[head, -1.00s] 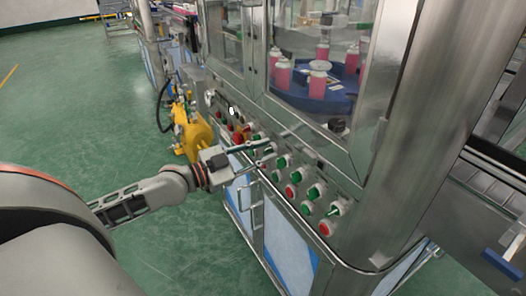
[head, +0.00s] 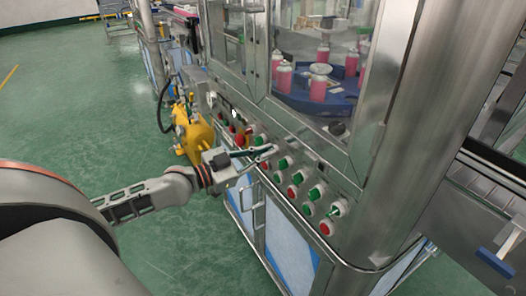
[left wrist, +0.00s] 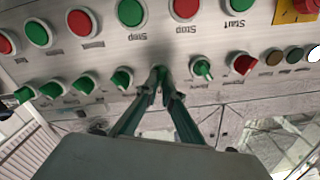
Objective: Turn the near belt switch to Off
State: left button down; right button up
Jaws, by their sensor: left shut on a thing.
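The sloped control panel (head: 281,143) of the steel machine carries rows of red and green buttons and turn switches. My left gripper (head: 268,151) is at the panel with its fingers closed together. In the left wrist view the fingertips (left wrist: 160,76) meet at the row of turn switches, shut on a switch knob that they mostly hide. A green turn switch (left wrist: 122,78) shows to the left of the fingers and another green one (left wrist: 202,68) to the right. The labels are too blurred to tell which one is the near belt switch. My right gripper is not in view.
A red turn switch (left wrist: 244,64) and a yellow plate with a red button (left wrist: 305,6) lie further right in the wrist view. Pink bottles (head: 319,88) stand behind the glass. A yellow machine (head: 192,132) stands beyond my gripper. Green floor at left is clear.

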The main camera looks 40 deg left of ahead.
pick_arm(q)
jog(key=shift+r+n+p, duration=0.4)
jog(key=shift+n+p, duration=0.2)
jog(key=shift+n, duration=0.3)
jog(key=n+p, duration=0.1)
jog(key=n, duration=0.1)
jog(key=shift+a+f+n+p, duration=0.1)
jog(key=shift+a+n+p, duration=0.05)
jog(key=shift+n+p, duration=0.25)
jog(key=n+p, duration=0.1)
jog(key=n, duration=0.2)
jog(key=shift+w+a+f, duration=0.1)
jog(key=shift+f, duration=0.05)
jog(key=shift+f+n+p, duration=0.1)
jog(key=shift+n+p, duration=0.45)
jog(key=shift+n, duration=0.65)
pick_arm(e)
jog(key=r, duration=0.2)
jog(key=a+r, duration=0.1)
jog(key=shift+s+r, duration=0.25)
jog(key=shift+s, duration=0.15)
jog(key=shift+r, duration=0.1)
pick_arm(q)
jog(key=c, duration=2.2)
grip_release()
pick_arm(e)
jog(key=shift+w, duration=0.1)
